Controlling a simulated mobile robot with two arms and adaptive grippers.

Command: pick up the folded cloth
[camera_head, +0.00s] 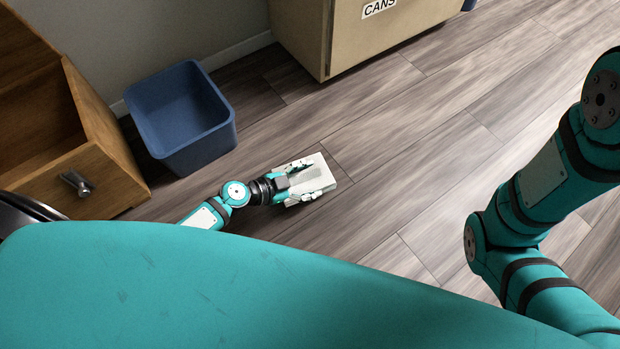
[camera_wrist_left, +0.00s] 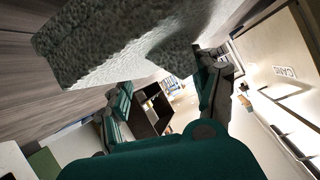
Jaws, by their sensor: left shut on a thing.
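The folded cloth (camera_head: 323,168) is a pale grey-white flat block in the middle of the head view, over the wooden floor. My left gripper (camera_head: 311,182) is shut on it, with a finger along each side. In the left wrist view the cloth (camera_wrist_left: 130,45) fills the upper left, close to the camera, with a rough woven texture. The fingers of my left gripper (camera_wrist_left: 165,88) show on either side below it. I cannot tell from the head view how high the cloth is above the floor. My right gripper is out of view; only the right arm shows.
A blue bin (camera_head: 185,122) stands on the floor at left. A wooden cabinet with an open drawer (camera_head: 90,180) is beside it. A beige box labelled CANS (camera_head: 345,45) stands at the back. The wooden floor (camera_head: 450,130) to the right is clear.

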